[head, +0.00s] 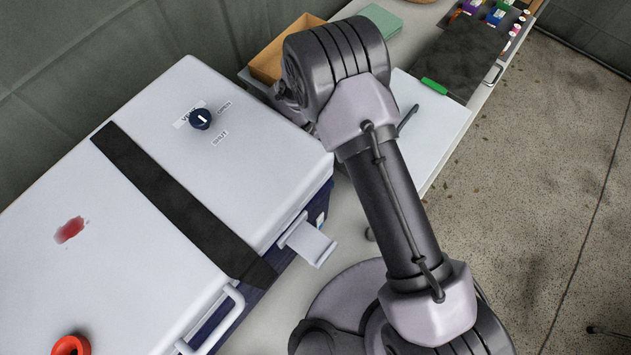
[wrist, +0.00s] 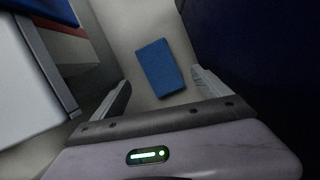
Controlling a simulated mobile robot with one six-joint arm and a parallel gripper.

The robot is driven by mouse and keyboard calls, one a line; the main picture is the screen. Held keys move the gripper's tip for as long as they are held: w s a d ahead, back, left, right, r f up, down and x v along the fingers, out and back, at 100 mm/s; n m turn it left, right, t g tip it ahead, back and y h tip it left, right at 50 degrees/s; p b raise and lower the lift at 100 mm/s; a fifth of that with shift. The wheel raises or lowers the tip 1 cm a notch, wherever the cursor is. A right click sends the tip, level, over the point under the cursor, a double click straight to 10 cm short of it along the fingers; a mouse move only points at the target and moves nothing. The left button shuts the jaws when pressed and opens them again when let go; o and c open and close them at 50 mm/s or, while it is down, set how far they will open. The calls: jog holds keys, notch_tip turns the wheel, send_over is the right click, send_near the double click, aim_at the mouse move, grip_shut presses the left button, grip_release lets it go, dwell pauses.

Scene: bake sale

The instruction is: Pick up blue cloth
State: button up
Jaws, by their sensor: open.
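The blue cloth (wrist: 158,67) shows in the wrist view as a flat, folded rectangle lying on a pale surface, slightly tilted in the picture. My gripper (wrist: 158,92) is open, with one finger at the left and one at the right of the picture. The cloth appears between and beyond the fingertips, and nothing is held. I cannot tell the exact height of the gripper above the cloth. In the head view my arm stands in front of the table, and neither the cloth nor the gripper fingers can be seen there.
A large white-lidded cooler (head: 150,230) with a dark strap fills the left. A dark blue wall (wrist: 250,40) rises close on the right in the wrist view. A white board (head: 432,118), a wooden box (head: 285,50) and a green item (head: 381,20) are on the table behind my arm.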

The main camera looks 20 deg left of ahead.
jog(key=b+x, duration=0.1)
jog(key=x, duration=0.4)
jog(key=shift+d+f, duration=0.15)
jog(key=shift+f, duration=0.1)
jog(key=shift+f+b, duration=0.25)
jog(key=shift+b, duration=0.25)
jog(key=shift+c, duration=0.5)
